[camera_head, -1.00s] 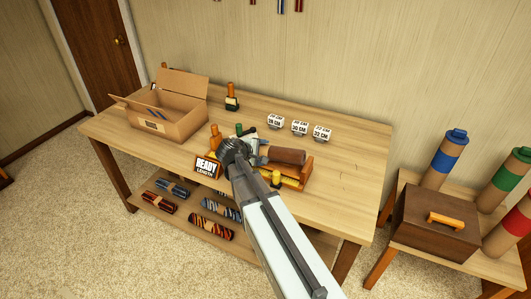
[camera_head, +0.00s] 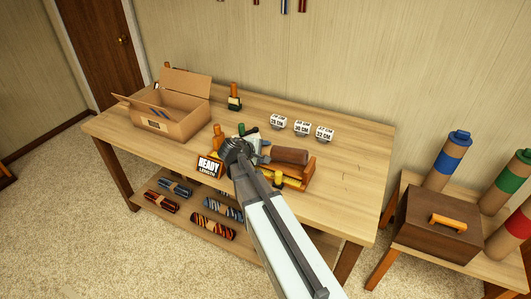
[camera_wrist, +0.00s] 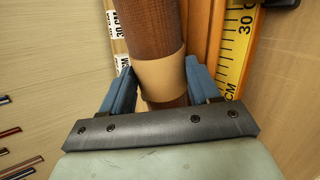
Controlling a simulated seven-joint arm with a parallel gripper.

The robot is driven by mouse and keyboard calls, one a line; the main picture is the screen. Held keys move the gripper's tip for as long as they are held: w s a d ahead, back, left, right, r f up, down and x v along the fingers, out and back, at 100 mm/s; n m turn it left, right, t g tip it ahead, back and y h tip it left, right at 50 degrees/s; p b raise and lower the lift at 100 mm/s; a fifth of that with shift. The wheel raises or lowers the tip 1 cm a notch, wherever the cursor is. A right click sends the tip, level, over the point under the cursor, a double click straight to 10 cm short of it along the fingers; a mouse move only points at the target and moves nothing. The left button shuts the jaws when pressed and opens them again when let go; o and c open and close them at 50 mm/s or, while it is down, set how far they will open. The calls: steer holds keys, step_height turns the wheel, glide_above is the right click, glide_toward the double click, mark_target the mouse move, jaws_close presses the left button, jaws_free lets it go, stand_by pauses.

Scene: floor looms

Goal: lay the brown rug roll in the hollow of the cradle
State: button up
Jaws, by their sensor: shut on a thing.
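The brown rug roll (camera_head: 291,156) lies level at the wooden cradle (camera_head: 303,177) near the front middle of the table. In the wrist view the brown roll (camera_wrist: 153,28) has a tan band around it. My gripper (camera_wrist: 161,82) has its blue fingers on both sides of this band, shut on it. The cradle's orange wood (camera_wrist: 207,28) and its yellow ruler run along the roll's right side. My arm hides part of the cradle in the head view. I cannot tell whether the roll rests in the hollow or hangs just above it.
A READY LENGTH sign (camera_head: 209,166) stands left of my gripper. An open cardboard box (camera_head: 168,118) is at the table's left. White length signs (camera_head: 302,128) stand behind the cradle. Patterned rolls lie on the lower shelf. The table's right part is clear.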

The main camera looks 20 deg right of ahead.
mark_target(264, 152)
step_height(264, 152, up, 10)
stand_by(0.6)
steer(key=shift+f, duration=0.15)
